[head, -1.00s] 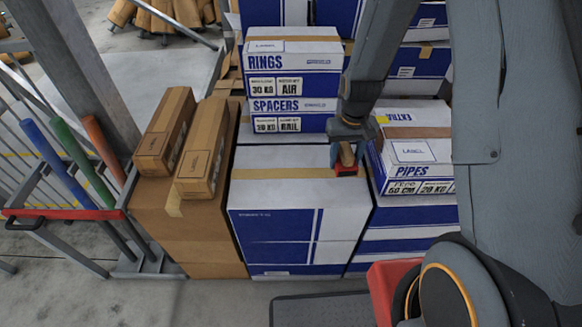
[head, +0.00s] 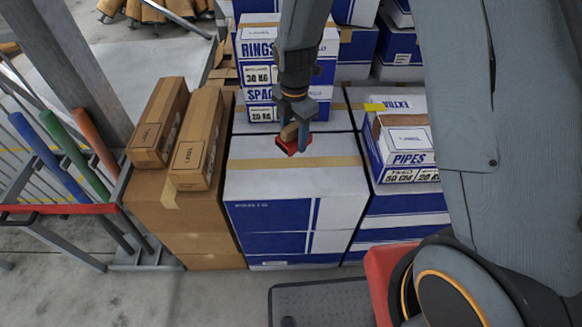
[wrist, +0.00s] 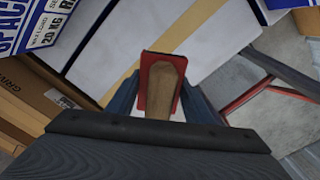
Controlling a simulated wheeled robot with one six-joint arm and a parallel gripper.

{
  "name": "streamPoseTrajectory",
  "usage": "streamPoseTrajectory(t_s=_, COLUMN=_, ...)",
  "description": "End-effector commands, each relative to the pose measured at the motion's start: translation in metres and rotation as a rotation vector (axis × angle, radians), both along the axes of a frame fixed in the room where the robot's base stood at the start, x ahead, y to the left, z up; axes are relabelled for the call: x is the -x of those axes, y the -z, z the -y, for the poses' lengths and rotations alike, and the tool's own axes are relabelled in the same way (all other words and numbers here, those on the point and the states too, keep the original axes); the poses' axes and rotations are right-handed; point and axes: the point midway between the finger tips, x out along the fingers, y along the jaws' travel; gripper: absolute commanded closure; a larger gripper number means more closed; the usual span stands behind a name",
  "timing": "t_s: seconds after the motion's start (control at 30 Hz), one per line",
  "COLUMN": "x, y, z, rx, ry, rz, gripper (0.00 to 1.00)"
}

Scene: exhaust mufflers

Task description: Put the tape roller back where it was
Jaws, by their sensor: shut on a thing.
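The tape roller (head: 291,146) has a red body and a brown wooden handle. My gripper (head: 296,130) is shut on it by the handle. In the head view the roller appears over the back part of the big white and blue box (head: 260,183); I cannot tell exactly how high above it. In the wrist view the roller (wrist: 146,68) sits between my two blue-grey fingers (wrist: 160,98), with white box top and tan tape behind it.
Boxes marked rings and spacers (head: 257,75) stand behind. A pipes box (head: 408,140) with a small yellow item (head: 375,107) is at the right. Two long brown cartons (head: 198,140) lie left on a brown box. A rack with coloured handles (head: 60,207) stands far left.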

Motion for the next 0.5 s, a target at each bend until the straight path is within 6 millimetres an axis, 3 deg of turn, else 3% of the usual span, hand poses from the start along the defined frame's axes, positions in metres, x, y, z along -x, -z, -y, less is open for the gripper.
streamPoseTrajectory(t_s=0.17, x=0.001, y=0.001, z=-0.008, rx=0.001, ry=-0.118, rz=-0.001, gripper=0.86)
streamPoseTrajectory(t_s=0.5, x=0.001, y=0.047, z=-0.008, rx=0.0, ry=-0.128, rz=-0.002, gripper=0.86)
